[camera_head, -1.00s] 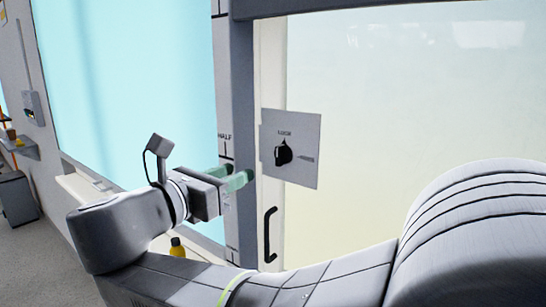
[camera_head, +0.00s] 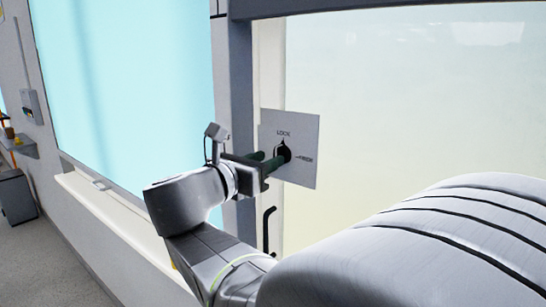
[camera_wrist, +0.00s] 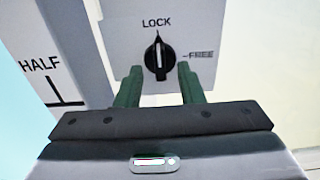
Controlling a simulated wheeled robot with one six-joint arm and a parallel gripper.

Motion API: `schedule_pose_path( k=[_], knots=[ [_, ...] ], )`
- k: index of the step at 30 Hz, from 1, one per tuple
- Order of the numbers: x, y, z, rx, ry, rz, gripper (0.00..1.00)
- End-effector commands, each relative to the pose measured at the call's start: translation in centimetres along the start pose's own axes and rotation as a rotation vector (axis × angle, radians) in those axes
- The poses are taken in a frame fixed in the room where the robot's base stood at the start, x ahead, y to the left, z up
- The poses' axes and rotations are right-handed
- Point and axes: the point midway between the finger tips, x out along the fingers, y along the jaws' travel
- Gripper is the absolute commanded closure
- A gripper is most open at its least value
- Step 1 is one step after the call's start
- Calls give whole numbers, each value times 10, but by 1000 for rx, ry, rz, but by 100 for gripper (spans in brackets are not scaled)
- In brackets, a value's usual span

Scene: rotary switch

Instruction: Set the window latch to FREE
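The window latch is a black rotary knob (camera_wrist: 159,60) on a light grey plate (camera_head: 306,132). The plate is marked LOCK above the knob and FREE to its right. In the wrist view the knob's white pointer line stands upright, toward LOCK. My gripper (camera_wrist: 157,85) is open, with one green finger at the lower left of the knob and one at the lower right. In the head view the gripper (camera_head: 271,160) is right in front of the plate, and the fingers partly cover the knob. I cannot tell whether they touch it.
A black pull handle (camera_head: 268,229) is on the frame below the plate. A grey upright post (camera_head: 241,70) stands left of the plate. A HALF mark (camera_wrist: 40,65) shows at the left in the wrist view. A white sill (camera_head: 120,225) runs below the cyan pane.

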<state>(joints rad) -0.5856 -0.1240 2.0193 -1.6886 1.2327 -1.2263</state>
Motion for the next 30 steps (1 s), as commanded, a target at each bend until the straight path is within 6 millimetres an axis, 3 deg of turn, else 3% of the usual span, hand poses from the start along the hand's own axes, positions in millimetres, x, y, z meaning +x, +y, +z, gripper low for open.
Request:
schedule_pose_path(
  k=[9, 21, 26, 30],
  knots=[
    [23, 0, 0, -1, -1, -1, 65],
    [26, 0, 0, 0, 0, 1, 65],
    [26, 0, 0, 0, 0, 1, 97],
    [26, 0, 0, 0, 0, 1, 100]
  ],
)
